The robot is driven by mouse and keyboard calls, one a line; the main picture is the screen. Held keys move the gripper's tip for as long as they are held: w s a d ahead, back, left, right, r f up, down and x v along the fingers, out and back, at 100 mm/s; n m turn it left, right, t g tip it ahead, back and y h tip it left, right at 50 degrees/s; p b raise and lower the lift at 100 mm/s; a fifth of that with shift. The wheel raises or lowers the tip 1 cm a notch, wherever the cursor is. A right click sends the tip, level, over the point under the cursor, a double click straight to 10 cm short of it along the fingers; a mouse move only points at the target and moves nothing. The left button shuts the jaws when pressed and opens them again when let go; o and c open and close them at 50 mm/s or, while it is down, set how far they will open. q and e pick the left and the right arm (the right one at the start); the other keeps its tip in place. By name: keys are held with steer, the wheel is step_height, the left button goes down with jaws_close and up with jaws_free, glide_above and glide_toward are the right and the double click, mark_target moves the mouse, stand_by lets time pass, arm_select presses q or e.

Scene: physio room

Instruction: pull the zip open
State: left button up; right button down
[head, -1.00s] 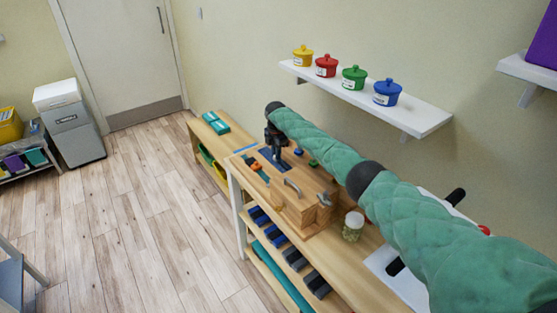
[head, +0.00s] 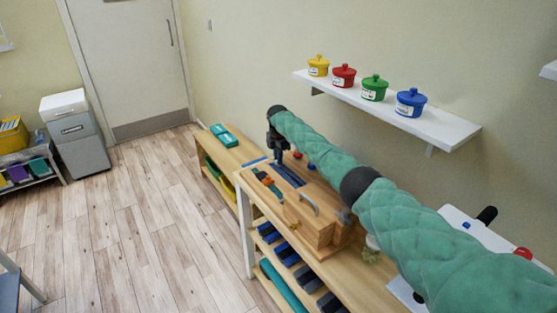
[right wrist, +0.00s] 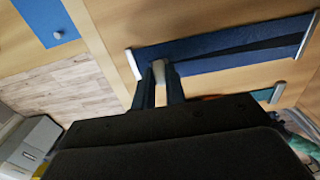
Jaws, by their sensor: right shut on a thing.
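The zip is set in a blue fabric panel (head: 288,175) on top of a wooden board (head: 312,218). In the right wrist view the blue panel (right wrist: 215,46) is fixed between two pale end bars. A dark gap runs along it, wider towards the right. My right gripper (right wrist: 160,88) is shut on a small pale zip pull (right wrist: 159,70) near the panel's left end there. In the head view my right gripper (head: 275,153) is at the panel's far end, partly hiding it. My left gripper is out of view.
An orange and teal fastening (head: 267,182) and a metal handle (head: 302,202) sit near the zip. A shelf (head: 440,128) with coloured pots hangs above. A low bench (head: 228,152) stands beyond.

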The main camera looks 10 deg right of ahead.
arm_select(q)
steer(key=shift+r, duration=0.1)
arm_select(e)
steer(key=shift+w+a+r, duration=0.1)
steer(key=shift+w+r, duration=0.05)
steer(key=shift+r, duration=0.2)
steer(key=c, duration=1.7)
jaws_free()
steer(key=shift+o, duration=1.3)
steer(key=shift+w+f, duration=0.15)
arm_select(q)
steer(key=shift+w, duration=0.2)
arm_select(e)
steer(key=shift+a+f, duration=0.1)
steer(key=shift+f, duration=0.05)
